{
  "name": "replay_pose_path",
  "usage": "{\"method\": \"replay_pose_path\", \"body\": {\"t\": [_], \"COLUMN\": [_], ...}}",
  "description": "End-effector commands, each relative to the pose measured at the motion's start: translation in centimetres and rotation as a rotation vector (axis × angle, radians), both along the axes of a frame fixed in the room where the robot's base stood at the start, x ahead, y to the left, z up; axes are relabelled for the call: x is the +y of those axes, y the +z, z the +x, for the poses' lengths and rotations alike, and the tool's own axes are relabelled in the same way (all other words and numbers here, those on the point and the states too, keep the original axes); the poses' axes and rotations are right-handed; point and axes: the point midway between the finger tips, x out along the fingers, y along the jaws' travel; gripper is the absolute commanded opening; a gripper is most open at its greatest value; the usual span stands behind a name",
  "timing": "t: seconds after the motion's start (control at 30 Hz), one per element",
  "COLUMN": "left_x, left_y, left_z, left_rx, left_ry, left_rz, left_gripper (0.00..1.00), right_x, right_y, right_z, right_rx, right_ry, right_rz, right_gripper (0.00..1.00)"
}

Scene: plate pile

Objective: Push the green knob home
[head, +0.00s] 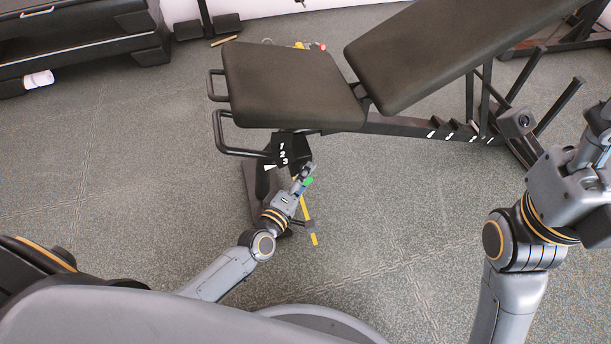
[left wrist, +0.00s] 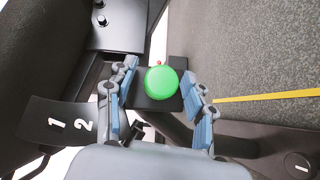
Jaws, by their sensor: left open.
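The green knob (left wrist: 160,82) sits on a black plate (left wrist: 158,103) of the weight bench and faces the camera in the left wrist view. In the head view the knob (head: 309,181) shows small beside my left gripper (head: 303,175). My left gripper (left wrist: 160,100) is open, with one finger on each side of the knob and a gap to both. I cannot tell how deep the knob sits. My right arm shows at the right of the head view, but its fingertips cannot be made out.
The bench seat (head: 290,85) and backrest (head: 430,50) stand above and behind the knob. A numbered bracket (head: 283,150) is close to my left gripper. A yellow strip (head: 308,222) is near the left wrist. Grey floor (head: 130,200) is clear to the left.

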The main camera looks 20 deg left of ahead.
Motion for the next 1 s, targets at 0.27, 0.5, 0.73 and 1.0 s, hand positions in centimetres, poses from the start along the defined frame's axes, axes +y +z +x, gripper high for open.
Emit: {"method": "replay_pose_path", "body": {"t": [0.27,0.5,0.73,1.0], "left_x": [1.0,1.9,2.2,2.3], "left_y": [0.2,0.6,0.9,1.0], "left_z": [-4.7,-9.3,-11.3,-11.5], "left_rx": [0.003,0.004,0.0,-0.001], "left_ry": [0.0,-0.001,0.001,0.001], "left_rz": [0.002,0.003,0.001,0.001], "left_gripper": [0.54,0.54,0.54,0.54], "right_x": [0.0,0.0,0.0,0.0], "right_y": [0.0,0.0,0.0,0.0], "right_z": [-0.1,-0.1,-0.1,-0.1], "right_rx": [-0.001,-0.001,-0.001,-0.002], "right_ry": [0.001,0.001,0.001,0.001], "right_rz": [-0.002,-0.002,-0.002,-0.003], "right_gripper": [0.54,0.54,0.54,0.54]}}
